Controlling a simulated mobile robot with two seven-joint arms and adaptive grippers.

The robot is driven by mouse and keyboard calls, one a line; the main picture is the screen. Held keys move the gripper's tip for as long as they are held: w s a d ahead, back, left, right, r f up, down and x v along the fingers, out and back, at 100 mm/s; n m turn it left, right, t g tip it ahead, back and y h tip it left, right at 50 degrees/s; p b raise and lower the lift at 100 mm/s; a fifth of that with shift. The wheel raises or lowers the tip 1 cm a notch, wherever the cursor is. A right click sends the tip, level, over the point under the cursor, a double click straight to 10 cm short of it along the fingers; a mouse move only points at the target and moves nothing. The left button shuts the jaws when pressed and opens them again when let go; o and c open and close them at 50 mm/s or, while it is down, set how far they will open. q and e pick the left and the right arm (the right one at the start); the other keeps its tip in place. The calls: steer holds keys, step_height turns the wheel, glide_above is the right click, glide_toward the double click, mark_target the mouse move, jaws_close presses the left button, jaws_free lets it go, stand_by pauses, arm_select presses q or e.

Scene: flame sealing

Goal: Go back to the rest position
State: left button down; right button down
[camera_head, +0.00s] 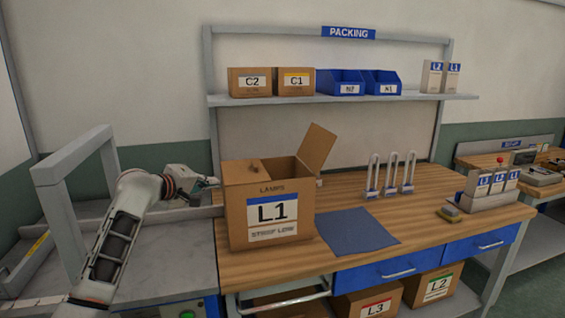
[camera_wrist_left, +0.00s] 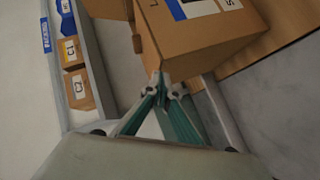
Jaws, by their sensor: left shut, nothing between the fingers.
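My left gripper (camera_head: 208,183) is shut and empty, just left of the cardboard box labelled L1 (camera_head: 240,232). In the left wrist view its closed fingertips (camera_wrist_left: 168,84) point at the edge of that box (camera_wrist_left: 200,50). I cannot tell whether they touch it. The L1 box stands on the wooden bench (camera_head: 290,262) with one flap (camera_head: 316,148) raised at its right. My right gripper is not in view.
A grey frame (camera_head: 75,170) stands beside my left arm over the grey side table (camera_head: 160,265). A blue mat (camera_head: 355,231) lies right of the box. Three upright loop-shaped lamps (camera_head: 391,175) stand behind it. A shelf (camera_head: 340,98) holds boxes and blue bins above.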

arm_select(q)
steer(key=s+a+f+m+g+y, duration=0.15)
steer(key=s+f+m, duration=0.25)
steer(key=s+f, duration=0.75)
steer(key=s+a+f+m+g+y, duration=0.1)
steer(key=s+a+f+m+y, duration=0.15)
steer(key=s+f, duration=0.85)
steer(key=s+a+f+m+g+y, duration=0.1)
steer(key=s+a+f+m+y, duration=0.2)
steer(key=s, duration=0.6)
steer(key=s+a+f+m+g+y, duration=0.1)
steer(key=s+a+f+m, duration=0.2)
steer(key=s, duration=0.7)
steer(key=s+a+f+m+g+y, duration=0.1)
steer(key=s+a+f+m+y, duration=0.15)
steer(key=s+a, duration=0.45)
steer(key=d+f+n+t+h, duration=0.1)
steer(key=d+f+h, duration=0.2)
steer(key=d+f, duration=0.3)
steer(key=d+f+n+t+h, duration=0.1)
steer(key=d+f+t+h, duration=0.1)
steer(key=d+f+h, duration=0.2)
steer(key=d+f, duration=0.3)
steer(key=d, duration=0.5)
steer(key=shift+w+d+f, duration=0.2)
steer(key=shift+d+f, duration=0.05)
steer(key=shift+d, duration=0.1)
steer(key=shift+d+n+t, duration=0.1)
steer(key=shift+n+t, duration=0.15)
steer(key=shift+n, duration=0.05)
